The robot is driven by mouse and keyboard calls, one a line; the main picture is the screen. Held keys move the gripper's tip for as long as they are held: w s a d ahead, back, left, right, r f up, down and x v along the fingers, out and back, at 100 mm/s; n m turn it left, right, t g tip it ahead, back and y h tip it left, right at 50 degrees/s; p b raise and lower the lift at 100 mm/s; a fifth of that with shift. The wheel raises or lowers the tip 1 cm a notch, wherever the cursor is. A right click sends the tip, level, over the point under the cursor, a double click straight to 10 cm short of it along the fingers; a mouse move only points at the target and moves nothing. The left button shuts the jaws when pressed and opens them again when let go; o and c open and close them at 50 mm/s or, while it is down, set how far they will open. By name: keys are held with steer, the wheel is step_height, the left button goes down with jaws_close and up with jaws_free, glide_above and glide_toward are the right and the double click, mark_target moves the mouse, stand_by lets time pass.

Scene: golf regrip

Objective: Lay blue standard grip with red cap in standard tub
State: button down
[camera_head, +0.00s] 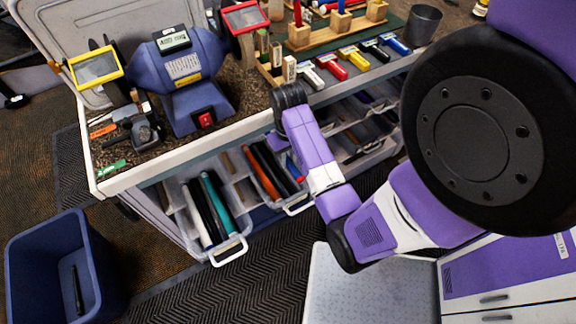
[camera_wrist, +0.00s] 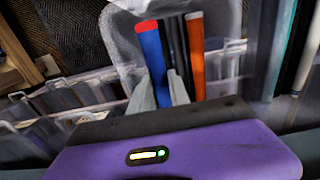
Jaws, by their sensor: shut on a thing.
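The blue grip with the red cap (camera_wrist: 152,52) is between my gripper's two grey fingers (camera_wrist: 160,78) in the wrist view, red end pointing away. My gripper is shut on it. Black and orange grips (camera_wrist: 196,45) lie right beside it in a clear tub (camera_wrist: 124,35). In the head view a small piece of the blue and red grip (camera_head: 294,169) shows at this middle tub, beside orange and black grips (camera_head: 262,172). My fingers are hidden there behind my arm. I cannot tell whether the grip touches the tub floor. No tub label is readable.
A pulled-out tub (camera_head: 229,250) with black and teal grips is to the left. More tubs (camera_head: 348,145) sit on the shelves to the right. A blue bin (camera_head: 40,265) stands on the floor.

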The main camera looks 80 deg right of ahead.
steer(key=shift+r, duration=1.1)
step_height(320, 180, up, 5)
steer(key=p, duration=0.6)
steer(key=shift+r, duration=0.1)
